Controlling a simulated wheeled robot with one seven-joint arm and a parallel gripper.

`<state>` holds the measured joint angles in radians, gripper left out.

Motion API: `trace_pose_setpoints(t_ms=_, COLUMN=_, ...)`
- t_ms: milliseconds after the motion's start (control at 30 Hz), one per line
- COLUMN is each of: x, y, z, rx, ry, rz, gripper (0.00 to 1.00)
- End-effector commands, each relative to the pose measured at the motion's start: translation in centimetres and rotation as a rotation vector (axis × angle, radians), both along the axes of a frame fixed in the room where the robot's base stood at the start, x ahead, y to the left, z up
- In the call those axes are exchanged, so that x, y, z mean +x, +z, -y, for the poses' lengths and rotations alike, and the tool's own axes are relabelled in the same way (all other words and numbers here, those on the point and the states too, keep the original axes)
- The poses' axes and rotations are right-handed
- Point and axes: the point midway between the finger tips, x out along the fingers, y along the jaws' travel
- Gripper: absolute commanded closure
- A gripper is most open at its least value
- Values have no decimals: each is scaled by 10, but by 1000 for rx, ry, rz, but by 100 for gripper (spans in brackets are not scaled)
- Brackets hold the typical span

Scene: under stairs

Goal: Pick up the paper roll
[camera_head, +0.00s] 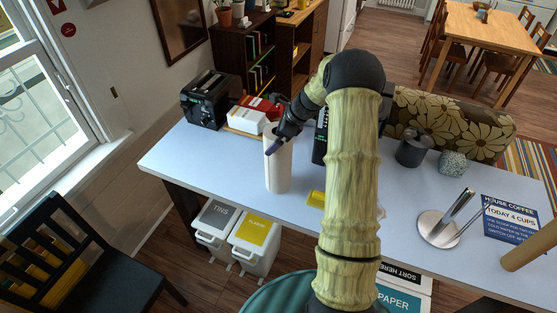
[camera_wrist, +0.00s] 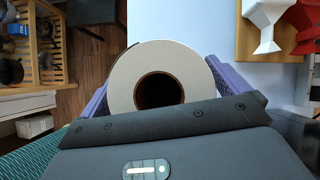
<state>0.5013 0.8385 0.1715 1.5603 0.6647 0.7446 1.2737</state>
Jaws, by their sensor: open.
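The paper roll (camera_head: 278,168) is a white upright cylinder standing on the pale table, near its left part. In the wrist view I look down on its round white end (camera_wrist: 123,77) with a dark hollow core. My gripper (camera_head: 273,147) is at the top of the roll, its purple fingers open. In the wrist view, one finger is to the left of the roll and the other to the right, so the roll lies between them. I cannot tell whether either finger touches it.
The table (camera_head: 235,185) holds a black toaster (camera_head: 209,99) and a red and white item behind the roll. A dark canister (camera_head: 412,149), a metal stand (camera_head: 445,222) and a coffee sign (camera_head: 515,222) are to the right. Bins (camera_head: 256,240) stand below; a black chair (camera_head: 80,250) is at left.

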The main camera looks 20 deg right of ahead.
Motion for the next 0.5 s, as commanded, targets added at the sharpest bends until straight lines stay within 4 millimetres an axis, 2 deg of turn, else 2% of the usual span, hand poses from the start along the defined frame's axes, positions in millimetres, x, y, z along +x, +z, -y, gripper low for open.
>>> trace_pose_setpoints(t_ms=233, x=0, y=0, z=0, rx=0, ry=0, rz=0, gripper=2)
trace_pose_setpoints(t_ms=500, x=0, y=0, z=0, rx=0, ry=0, rz=0, gripper=55)
